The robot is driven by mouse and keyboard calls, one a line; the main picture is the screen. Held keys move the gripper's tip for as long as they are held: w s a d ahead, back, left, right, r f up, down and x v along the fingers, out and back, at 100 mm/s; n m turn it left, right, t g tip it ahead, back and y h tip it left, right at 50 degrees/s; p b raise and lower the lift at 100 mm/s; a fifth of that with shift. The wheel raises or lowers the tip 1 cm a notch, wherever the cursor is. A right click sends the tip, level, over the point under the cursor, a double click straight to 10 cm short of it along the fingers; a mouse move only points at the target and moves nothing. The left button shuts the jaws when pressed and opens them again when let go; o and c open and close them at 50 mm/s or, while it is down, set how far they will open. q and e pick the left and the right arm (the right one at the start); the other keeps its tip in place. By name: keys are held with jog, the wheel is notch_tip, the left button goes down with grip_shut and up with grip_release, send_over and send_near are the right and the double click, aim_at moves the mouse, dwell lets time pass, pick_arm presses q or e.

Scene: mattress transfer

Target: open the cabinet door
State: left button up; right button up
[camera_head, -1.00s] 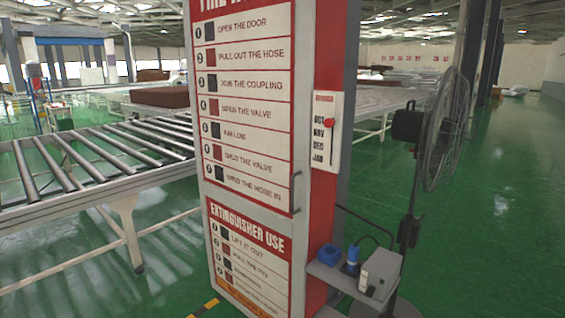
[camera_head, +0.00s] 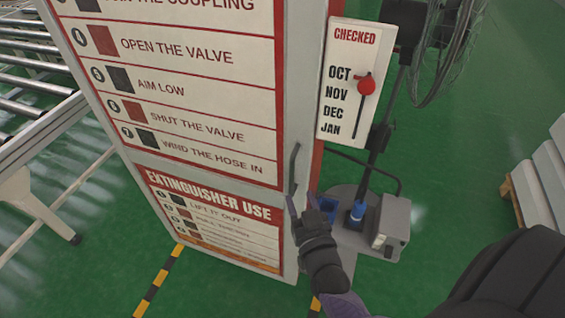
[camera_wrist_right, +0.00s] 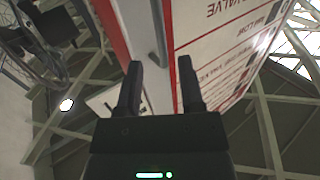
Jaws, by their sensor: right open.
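The cabinet is a tall white and red unit with a printed instruction door (camera_head: 190,90). A dark vertical bar handle (camera_head: 294,168) sits near the door's right edge. The door looks shut. My right gripper (camera_head: 301,201) is open just below and in front of the handle's lower end. In the right wrist view my open gripper (camera_wrist_right: 158,64) points at the cabinet face, with a grey bar, likely the handle (camera_wrist_right: 157,40), lined up with the gap between its fingers. I cannot tell whether they touch. My left gripper is not in view.
A lower panel headed "EXTINGUISHER USE" (camera_head: 212,212) is under the door. A fan (camera_head: 440,50) stands behind. A roller conveyor (camera_head: 35,125) is at left.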

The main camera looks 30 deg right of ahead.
aim_at(292, 178)
jog(key=x, duration=0.7)
jog(key=shift+w+f+b, duration=0.1)
jog(key=shift+w+b, duration=0.15)
jog(key=shift+b, duration=0.15)
grip_shut()
dwell(0.8)
